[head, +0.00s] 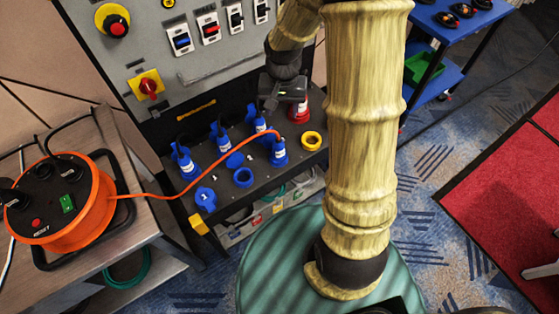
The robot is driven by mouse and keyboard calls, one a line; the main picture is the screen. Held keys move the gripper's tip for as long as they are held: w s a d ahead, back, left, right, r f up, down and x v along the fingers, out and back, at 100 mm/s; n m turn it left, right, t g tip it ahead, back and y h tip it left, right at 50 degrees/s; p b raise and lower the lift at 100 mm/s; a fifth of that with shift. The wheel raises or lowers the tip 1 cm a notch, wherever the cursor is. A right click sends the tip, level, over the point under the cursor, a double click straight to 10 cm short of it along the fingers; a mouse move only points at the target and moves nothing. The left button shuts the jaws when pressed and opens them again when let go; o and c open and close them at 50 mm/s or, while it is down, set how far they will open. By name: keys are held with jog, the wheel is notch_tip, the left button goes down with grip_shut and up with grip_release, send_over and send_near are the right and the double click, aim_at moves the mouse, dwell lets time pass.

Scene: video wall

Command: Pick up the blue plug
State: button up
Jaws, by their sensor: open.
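Several blue plugs stand in the sloped lower face of the grey power panel (160,165). One blue plug (279,153) at the right front has an orange cable running left from it. Others are a left blue plug (183,160), a middle blue plug (221,138) and a back right blue plug (261,126). My gripper (281,103) is open and looks empty, just above and behind the right-hand plugs, beside a red socket (300,110). Its fingers are small and dark here, and I cannot tell whether they touch a plug.
An orange cable reel (75,235) sits on a bench at left. Blue-lidded sockets (243,177) and a yellow ring (311,140) lie on the panel. A blue shelf (440,75) stands at upper right.

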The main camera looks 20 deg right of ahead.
jog(key=b, duration=0.2)
send_over(279, 142)
notch_tip(279, 142, down, 6)
jog(key=shift+d+f+m+g, duration=0.15)
jog(key=shift+m+g, duration=0.15)
jog(key=shift+m, duration=0.3)
jog(key=f, duration=1.2)
jog(key=shift+a+b, duration=0.2)
jog(key=shift+b, duration=0.1)
jog(key=shift+d+f, duration=0.1)
jog(key=shift+f, duration=0.15)
jog(key=shift+w+f, duration=0.15)
jog(key=shift+f, duration=1.1)
jog(key=shift+w+f, duration=0.1)
jog(key=shift+f, duration=1.1)
